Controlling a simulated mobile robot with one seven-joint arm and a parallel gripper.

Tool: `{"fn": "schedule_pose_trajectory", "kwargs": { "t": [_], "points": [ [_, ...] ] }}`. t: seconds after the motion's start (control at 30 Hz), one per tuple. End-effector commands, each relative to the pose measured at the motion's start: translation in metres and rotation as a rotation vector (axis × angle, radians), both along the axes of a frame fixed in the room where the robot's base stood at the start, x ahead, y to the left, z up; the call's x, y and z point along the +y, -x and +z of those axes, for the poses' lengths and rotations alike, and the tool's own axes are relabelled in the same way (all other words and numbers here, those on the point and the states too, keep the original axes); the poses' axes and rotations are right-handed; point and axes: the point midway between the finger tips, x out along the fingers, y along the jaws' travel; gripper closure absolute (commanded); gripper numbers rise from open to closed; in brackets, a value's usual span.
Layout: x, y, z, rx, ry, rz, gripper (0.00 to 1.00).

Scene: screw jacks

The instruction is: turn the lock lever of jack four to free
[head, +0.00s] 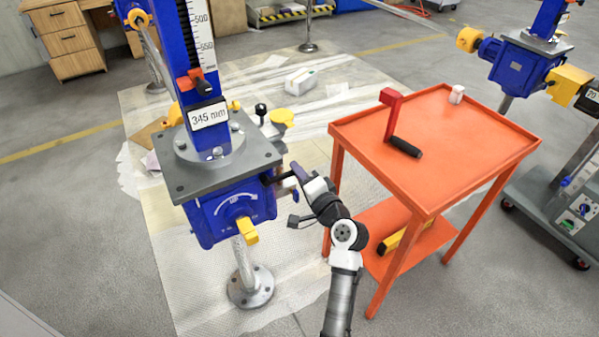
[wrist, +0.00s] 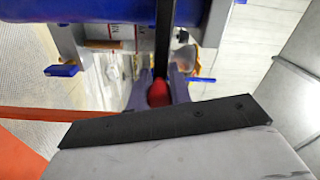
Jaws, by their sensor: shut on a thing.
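The blue screw jack (head: 231,210) stands at left centre in the head view. Its plate reads 345 mm; I cannot make out a jack number. A dark lock lever (head: 281,177) sticks out of its right side toward my gripper (head: 299,177). In the wrist view the lever is a black bar (wrist: 163,45) with a red end (wrist: 158,94). My gripper's two purple-grey fingers (wrist: 160,82) are shut on the lever near that red end. The fingers hide part of the lever, and I cannot read any lock or free marking.
An orange cart (head: 450,147) stands close to the right of my arm, with a red crank (head: 390,113) with a black grip and a small white item (head: 456,94) on top. Another blue jack (head: 520,65) is at upper right.

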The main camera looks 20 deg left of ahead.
Motion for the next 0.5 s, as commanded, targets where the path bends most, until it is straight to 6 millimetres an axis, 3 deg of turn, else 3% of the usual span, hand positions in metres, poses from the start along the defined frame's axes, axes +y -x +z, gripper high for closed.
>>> {"fn": "schedule_pose_trajectory", "kwargs": {
  "t": [0.5],
  "points": [
    [0.004,0.007,-0.033,0.308,-0.228,0.0,1.0]
  ]
}}
